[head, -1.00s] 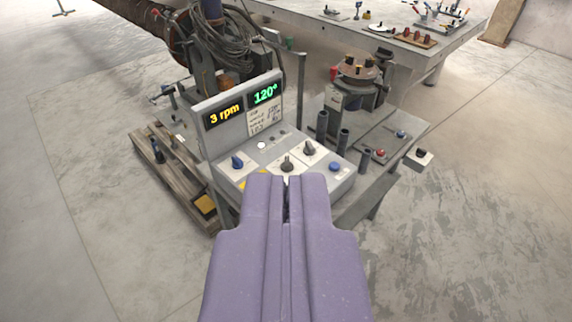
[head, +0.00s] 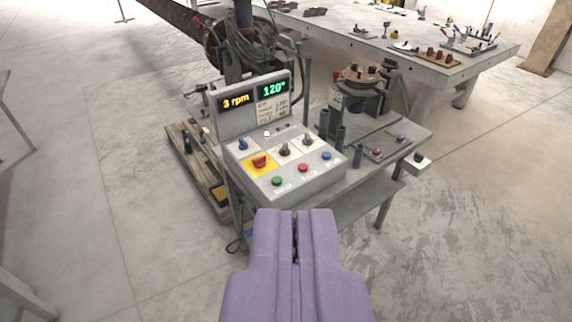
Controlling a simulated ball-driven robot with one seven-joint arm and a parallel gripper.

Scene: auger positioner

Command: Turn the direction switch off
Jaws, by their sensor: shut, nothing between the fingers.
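A grey control box (head: 318,181) stands on a metal table. Its upright back panel (head: 229,120) shows "3 rpm" in yellow and "120°" in green. On the sloped face are a blue knob (head: 242,145) at the left and two dark knobs, a middle one (head: 284,149) and a right one (head: 308,141). Which knob is the direction switch I cannot tell; the labels are too small to read. My purple gripper (head: 296,213) is shut and empty. In the picture it lies just below the box's front edge, apart from the knobs.
The face also holds a red knob on a yellow plate (head: 260,162) and green (head: 277,181), red (head: 303,167) and blue (head: 327,155) buttons. Dark upright tubes (head: 341,138) stand right of the box. A wooden pallet (head: 204,178) lies at left. The floor at right is clear.

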